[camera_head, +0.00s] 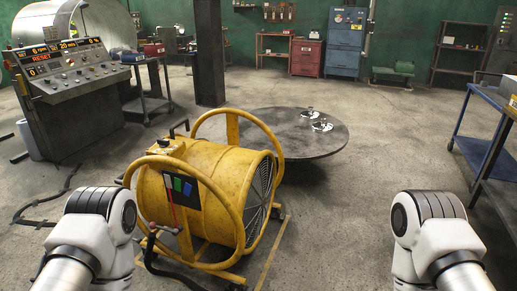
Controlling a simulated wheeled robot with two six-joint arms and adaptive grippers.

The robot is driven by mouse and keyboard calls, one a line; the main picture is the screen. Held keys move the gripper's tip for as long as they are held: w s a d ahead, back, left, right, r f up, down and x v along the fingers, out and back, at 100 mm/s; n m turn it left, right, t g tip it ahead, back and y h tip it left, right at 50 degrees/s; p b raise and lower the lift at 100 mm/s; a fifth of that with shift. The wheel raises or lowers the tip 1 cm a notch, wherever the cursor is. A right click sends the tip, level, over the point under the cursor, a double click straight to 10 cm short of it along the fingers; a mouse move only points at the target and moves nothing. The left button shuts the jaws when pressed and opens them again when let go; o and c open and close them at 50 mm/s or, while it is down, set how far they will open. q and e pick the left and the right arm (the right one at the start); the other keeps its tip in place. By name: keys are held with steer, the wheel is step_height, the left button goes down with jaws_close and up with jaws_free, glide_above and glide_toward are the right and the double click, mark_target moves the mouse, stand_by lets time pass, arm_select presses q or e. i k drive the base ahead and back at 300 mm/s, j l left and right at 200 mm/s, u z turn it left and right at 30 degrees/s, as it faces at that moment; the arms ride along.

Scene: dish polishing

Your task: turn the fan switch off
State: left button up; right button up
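A yellow drum-shaped fan (215,165) stands on the floor in front of me, left of centre, inside a yellow tube frame. Its grille faces right. A dark switch panel (182,188) on its near side carries small blue and green parts. A thin red piece runs down beside the panel. The switch's position is too small to tell. White and black links of my two arms show at the lower left and lower right. Neither gripper shows in the picture, so their fingers and anything in them are hidden.
A dark cable (45,203) lies on the floor at the left, near a control console (68,84) with red displays. A low round table (298,146) with small shiny items stands behind the fan. A blue cart (482,150) stands at the right. The floor right of the fan is clear.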

mark_target(163, 142)
steer(key=i+l+u, duration=0.25)
steer(key=i+u, duration=0.2)
steer(key=i+l+u, duration=0.45)
steer(key=i, duration=0.1)
